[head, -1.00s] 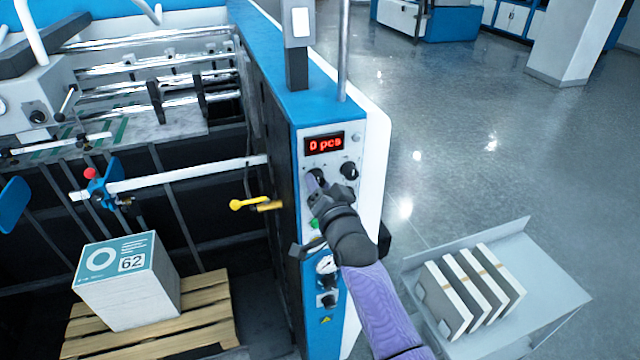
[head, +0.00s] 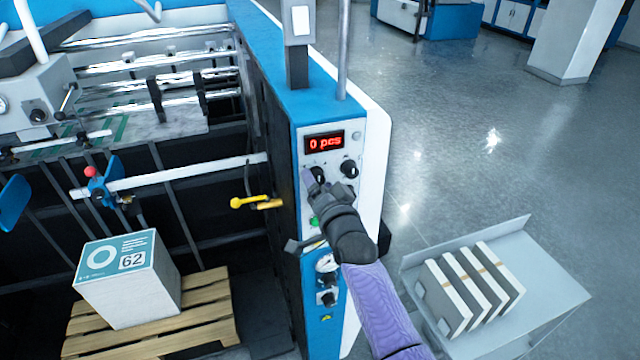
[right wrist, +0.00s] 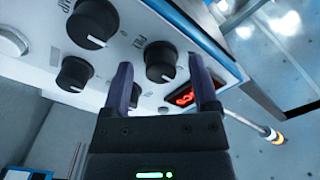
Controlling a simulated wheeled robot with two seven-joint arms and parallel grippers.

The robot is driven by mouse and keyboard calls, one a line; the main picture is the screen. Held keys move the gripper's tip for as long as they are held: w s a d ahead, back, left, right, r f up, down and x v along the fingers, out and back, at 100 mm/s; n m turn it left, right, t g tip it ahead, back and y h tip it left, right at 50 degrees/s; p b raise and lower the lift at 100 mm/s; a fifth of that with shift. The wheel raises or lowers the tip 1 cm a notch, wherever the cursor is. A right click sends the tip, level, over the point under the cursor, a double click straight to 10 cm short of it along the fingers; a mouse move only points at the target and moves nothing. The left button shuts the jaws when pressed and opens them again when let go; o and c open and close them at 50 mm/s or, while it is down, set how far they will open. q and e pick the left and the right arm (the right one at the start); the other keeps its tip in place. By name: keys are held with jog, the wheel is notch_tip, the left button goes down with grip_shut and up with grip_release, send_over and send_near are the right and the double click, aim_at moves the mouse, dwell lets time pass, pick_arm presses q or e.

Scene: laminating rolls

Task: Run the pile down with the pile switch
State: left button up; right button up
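The pile (head: 128,284) is a block of sheets with a teal top marked 62, on a wooden pallet (head: 205,315) at lower left. The control panel (head: 372,150) stands at the centre, with a red "0 pcs" display (head: 324,143). My right gripper (head: 328,183) is at the panel, just below the display. In the right wrist view its two fingers (right wrist: 160,63) are apart, with a black knob (right wrist: 162,66) between them; its partly readable label seems to begin "PIL". I cannot tell whether the fingers touch it. My left gripper is not in view.
Another black knob (head: 349,168) sits beside my gripper, and a green button (head: 314,222) lies just below it. A yellow handle (head: 250,203) sticks out left of the panel. A grey tray (head: 545,290) with several upright blocks stands at lower right.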

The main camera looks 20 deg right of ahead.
jog(key=s, duration=1)
jog(key=shift+d, duration=0.15)
jog(key=s+a+f+n+g+b, duration=0.15)
jog(key=s+f+g+b, duration=0.35)
jog(key=f, duration=1)
jog(key=s+f+n+g+b, duration=0.15)
jog(key=f+b, duration=0.55)
jog(key=f, duration=0.8)
jog(key=s+f+n+g+b, duration=0.2)
jog(key=s+f+b, duration=0.3)
jog(key=f, duration=0.9)
jog(key=s+d+f+n+g+b, duration=0.2)
jog(key=s+f+b, duration=0.6)
jog(key=s+f, duration=0.6)
jog(key=s+d+f+n+g+b, duration=0.2)
jog(key=s+f+n+g+b, duration=0.2)
jog(key=s+f, duration=1)
jog(key=f+g+b, duration=0.1)
jog(key=g+b, duration=0.2)
jog(key=b, duration=0.1)
jog(key=shift+s+f+h, duration=0.15)
jog(key=shift+f+h, duration=0.15)
jog(key=shift+h, duration=0.1)
